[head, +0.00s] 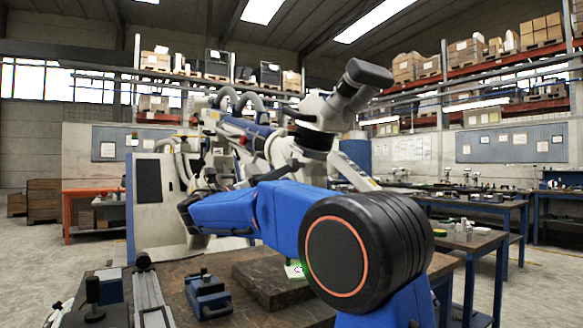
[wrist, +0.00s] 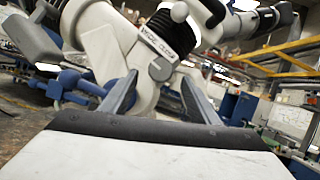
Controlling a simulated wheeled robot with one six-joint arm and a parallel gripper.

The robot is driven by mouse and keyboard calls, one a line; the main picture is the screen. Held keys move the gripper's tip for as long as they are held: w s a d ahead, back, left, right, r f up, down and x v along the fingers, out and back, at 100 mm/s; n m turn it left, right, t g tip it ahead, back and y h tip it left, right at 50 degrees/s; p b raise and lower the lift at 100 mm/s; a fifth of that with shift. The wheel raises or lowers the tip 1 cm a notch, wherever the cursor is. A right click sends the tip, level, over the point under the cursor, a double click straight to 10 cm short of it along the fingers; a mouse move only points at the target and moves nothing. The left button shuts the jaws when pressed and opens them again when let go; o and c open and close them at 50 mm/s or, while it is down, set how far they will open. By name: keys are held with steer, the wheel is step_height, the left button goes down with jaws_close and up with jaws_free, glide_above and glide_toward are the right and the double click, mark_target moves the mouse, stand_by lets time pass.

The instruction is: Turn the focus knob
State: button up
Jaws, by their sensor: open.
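The microscope (head: 318,112) stands beyond my blue arm in the head view, with a pale body and a grey eyepiece head at the upper right. Its pale body (wrist: 110,45) fills the upper left and middle of the wrist view. A small dark knob (wrist: 160,69), which looks like the focus knob, shows on that body between my fingertips. My gripper (wrist: 160,76) is open, one grey finger on each side of the knob in the picture. I cannot tell whether the fingers touch it. In the head view my arm covers the microscope's lower part, and the fingers are not clear.
A dark stone slab (head: 262,285) lies on the brown worktable (head: 176,275), with a green-lit piece (head: 296,270) on it. A blue vise-like block (head: 207,294) and a metal rail (head: 150,295) are to the left. Workbenches (head: 475,240) stand at the right.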

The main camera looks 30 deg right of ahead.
mark_target(292, 166)
steer(key=x, duration=0.7)
steer(key=c, duration=1)
